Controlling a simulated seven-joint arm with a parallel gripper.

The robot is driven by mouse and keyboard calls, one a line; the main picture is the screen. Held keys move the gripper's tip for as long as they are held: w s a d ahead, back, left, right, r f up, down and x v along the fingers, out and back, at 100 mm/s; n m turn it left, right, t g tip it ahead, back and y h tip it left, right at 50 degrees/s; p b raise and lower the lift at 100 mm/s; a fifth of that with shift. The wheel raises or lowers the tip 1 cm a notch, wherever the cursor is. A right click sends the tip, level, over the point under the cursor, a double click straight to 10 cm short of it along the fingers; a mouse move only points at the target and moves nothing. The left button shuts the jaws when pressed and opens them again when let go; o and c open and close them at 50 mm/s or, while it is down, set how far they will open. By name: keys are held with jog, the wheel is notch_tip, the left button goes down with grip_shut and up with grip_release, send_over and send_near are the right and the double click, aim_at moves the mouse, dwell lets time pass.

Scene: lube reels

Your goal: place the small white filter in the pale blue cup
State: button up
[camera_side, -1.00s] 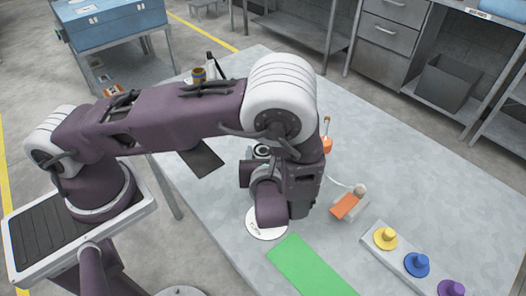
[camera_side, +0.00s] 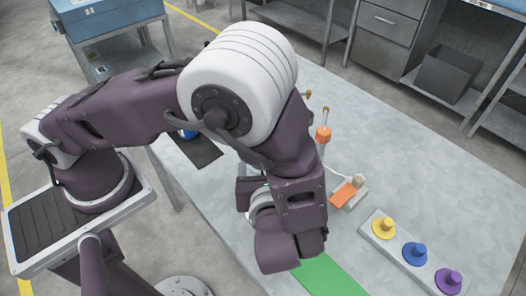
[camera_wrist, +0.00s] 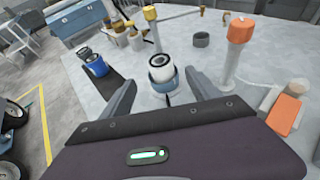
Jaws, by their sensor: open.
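The small white filter (camera_wrist: 161,62) has a dark round top and stands upright in the wrist view. Its lower part appears to sit inside the pale blue cup (camera_wrist: 162,82), whose rim surrounds it. My gripper (camera_wrist: 160,97) is open, with one finger to each side of the cup in the picture and clear gaps between. The fingers do not appear to touch the filter or the cup. In the side view my arm hides the filter, most or all of the cup, and my fingertips.
An orange-topped post (camera_wrist: 239,45) stands right of the cup, with an orange block (camera_side: 347,192) nearby. Blue filters (camera_wrist: 97,66) stand on a dark mat to the left. A grey ring (camera_wrist: 202,40) lies behind. A rack (camera_side: 398,246) with coloured knobs and a green mat (camera_side: 328,276) are toward the front.

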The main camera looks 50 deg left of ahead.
jog(key=s+a+r+n+g+h, duration=0.2)
jog(key=s+a+r+n+g, duration=0.15)
jog(key=r+n, duration=0.35)
jog(key=s+a+r+n+g+h, duration=0.25)
jog(key=a+r+n+g, duration=0.2)
jog(key=r+n, duration=0.25)
jog(key=s+r+n+t+h, duration=0.5)
jog(key=s+r+n+h, duration=0.1)
jog(key=n, duration=0.5)
notch_tip(320, 180, up, 2)
jog(key=shift+s+a, duration=0.4)
jog(key=shift+s, duration=0.5)
